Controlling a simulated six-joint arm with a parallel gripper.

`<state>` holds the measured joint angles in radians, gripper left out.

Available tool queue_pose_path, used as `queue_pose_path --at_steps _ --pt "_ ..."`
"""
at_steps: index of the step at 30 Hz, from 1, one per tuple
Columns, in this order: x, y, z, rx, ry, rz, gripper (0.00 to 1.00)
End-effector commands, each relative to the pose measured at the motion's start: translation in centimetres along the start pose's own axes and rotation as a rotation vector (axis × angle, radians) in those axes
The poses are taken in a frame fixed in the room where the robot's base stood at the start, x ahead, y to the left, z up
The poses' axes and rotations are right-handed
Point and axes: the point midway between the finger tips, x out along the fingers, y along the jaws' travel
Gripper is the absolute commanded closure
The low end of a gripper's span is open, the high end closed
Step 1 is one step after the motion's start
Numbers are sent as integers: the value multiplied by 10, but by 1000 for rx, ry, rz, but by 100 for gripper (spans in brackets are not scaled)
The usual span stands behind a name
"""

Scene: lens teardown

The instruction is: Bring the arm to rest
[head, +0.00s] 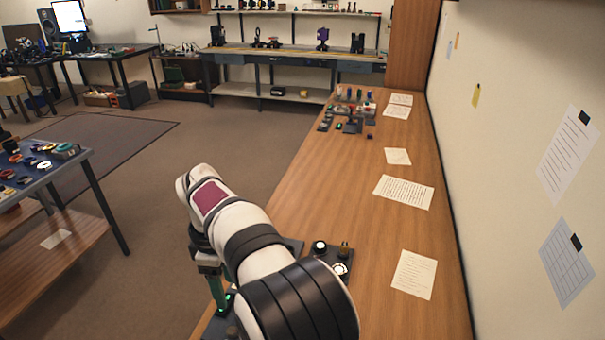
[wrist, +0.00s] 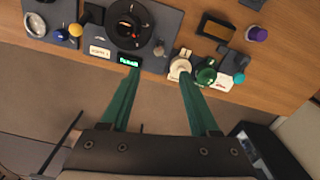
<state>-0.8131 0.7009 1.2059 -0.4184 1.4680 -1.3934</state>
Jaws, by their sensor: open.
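My gripper (wrist: 158,82) shows in the wrist view as two green fingers set wide apart, open, with nothing between them. It points down over the front edge of the wooden bench (wrist: 272,60). A black round fixture (wrist: 128,24) on a dark plate lies beyond the left fingertip. A cream round part (wrist: 180,66) and a green round part (wrist: 206,75) are by the right fingertip; I cannot tell whether it touches them. In the head view my white and black arm covers much of the near bench, and one green finger (head: 217,290) shows below it.
Small knobs and a ring (wrist: 35,24) lie at the left in the wrist view. Papers (head: 404,191) lie along the bench (head: 340,215), with small parts at its far end. A side table (head: 75,170) with parts stands left. The bench middle is mostly clear; a wall bounds the right.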

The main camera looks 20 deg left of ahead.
Motion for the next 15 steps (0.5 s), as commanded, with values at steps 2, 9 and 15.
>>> queue_pose_path --at_steps 2,9,15 --pt "-26 -4 45 205 13 -4 38" --pt "-79 -138 235 1405 74 -78 38" --pt "-48 -250 272 2117 104 -149 38"
